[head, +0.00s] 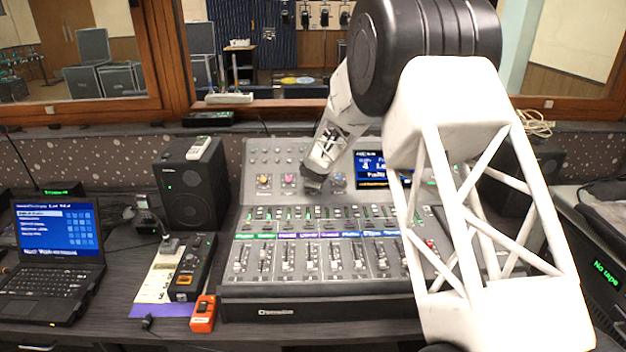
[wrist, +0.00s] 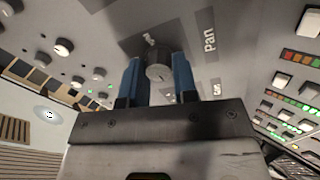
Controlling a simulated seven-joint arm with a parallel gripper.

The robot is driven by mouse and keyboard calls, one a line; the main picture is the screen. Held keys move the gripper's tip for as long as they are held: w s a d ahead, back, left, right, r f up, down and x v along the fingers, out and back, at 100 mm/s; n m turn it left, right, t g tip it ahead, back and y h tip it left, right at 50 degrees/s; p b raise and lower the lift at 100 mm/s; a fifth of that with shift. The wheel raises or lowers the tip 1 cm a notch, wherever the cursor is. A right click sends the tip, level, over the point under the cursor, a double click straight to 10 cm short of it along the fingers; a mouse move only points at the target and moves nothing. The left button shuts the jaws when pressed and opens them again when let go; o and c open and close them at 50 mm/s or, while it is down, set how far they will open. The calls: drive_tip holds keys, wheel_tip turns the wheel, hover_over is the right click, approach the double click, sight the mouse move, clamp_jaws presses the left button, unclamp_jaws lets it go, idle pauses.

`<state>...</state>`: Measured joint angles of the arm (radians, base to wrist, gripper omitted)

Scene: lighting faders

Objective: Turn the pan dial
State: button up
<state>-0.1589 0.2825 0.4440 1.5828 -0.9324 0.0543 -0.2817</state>
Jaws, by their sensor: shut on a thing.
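The pan dial (wrist: 158,68) is a grey round knob on the console's upper panel, beside the printed word "Pan" in the wrist view. My gripper (wrist: 158,78) has its two blue fingers on either side of the dial and is shut on it. In the head view my gripper (head: 312,184) reaches down to the upper panel of the mixing console (head: 320,306), left of its lit screen. The dial is hidden behind my gripper there.
Other knobs (head: 264,181) sit left of my gripper. Several faders (head: 310,258) fill the console's lower part. A console screen (head: 371,168) is to the right. A black speaker (head: 190,178), a laptop (head: 58,250) and an orange device (head: 203,313) stand left of the console.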

drive_tip(key=o, duration=0.9)
drive_tip(key=shift+s+r, duration=0.1)
drive_tip(key=shift+v, duration=3.75)
